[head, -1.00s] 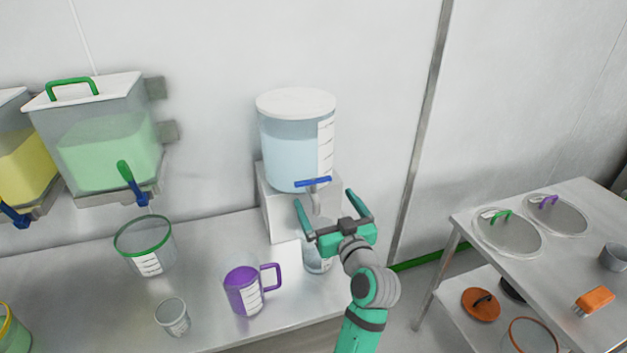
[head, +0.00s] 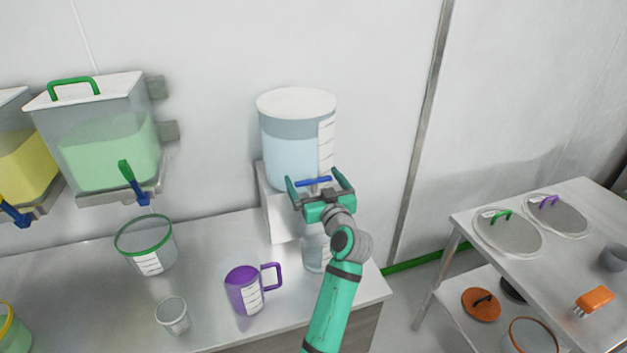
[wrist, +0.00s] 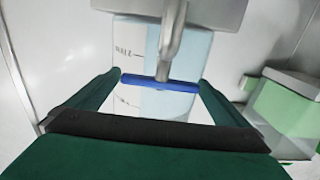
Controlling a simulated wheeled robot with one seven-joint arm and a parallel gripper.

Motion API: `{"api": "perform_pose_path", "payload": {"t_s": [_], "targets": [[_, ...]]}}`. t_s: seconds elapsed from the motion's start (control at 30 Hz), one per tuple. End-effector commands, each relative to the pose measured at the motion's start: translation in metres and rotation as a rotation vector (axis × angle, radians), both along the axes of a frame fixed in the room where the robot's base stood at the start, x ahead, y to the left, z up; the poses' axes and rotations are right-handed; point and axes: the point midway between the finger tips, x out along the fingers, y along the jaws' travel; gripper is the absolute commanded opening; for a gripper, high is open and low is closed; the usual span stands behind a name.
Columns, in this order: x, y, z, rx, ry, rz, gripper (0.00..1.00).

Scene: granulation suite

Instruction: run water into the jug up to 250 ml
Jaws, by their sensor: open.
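The clear water tank (head: 292,150) with a white lid and scale strip stands on a white block. Its tap has a blue lever handle (head: 314,181), set crosswise. My open gripper (head: 312,177) is at the tap, one finger on each side of the lever. In the wrist view the blue lever (wrist: 160,84) lies between the fingertips, with small gaps at both ends. A clear jug (head: 315,255) stands below the tap, partly hidden by my arm; its water level cannot be read. A purple jug (head: 242,288) with a handle and scale stands to its left.
A green-rimmed clear container (head: 146,246) and a small clear cup (head: 173,315) stand on the steel bench at left. A green-filled dispenser (head: 108,150) hangs above. A steel table (head: 560,255) with lids and an orange brush (head: 594,301) is at right.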

Motion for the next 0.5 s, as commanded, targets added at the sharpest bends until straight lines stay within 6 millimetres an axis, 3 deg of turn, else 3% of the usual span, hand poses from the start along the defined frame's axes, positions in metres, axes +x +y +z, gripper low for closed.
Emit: {"api": "perform_pose_path", "payload": {"t_s": [0.13, 0.3, 0.5], "targets": [[-0.0002, 0.0003, 0.0000, 0.000, 0.000, 0.000, 1.00], [-0.0003, 0.0004, 0.0000, 0.000, 0.000, 0.001, 0.63], [0.0001, -0.0001, 0.0004, 0.001, -0.001, 0.013, 0.63]]}}
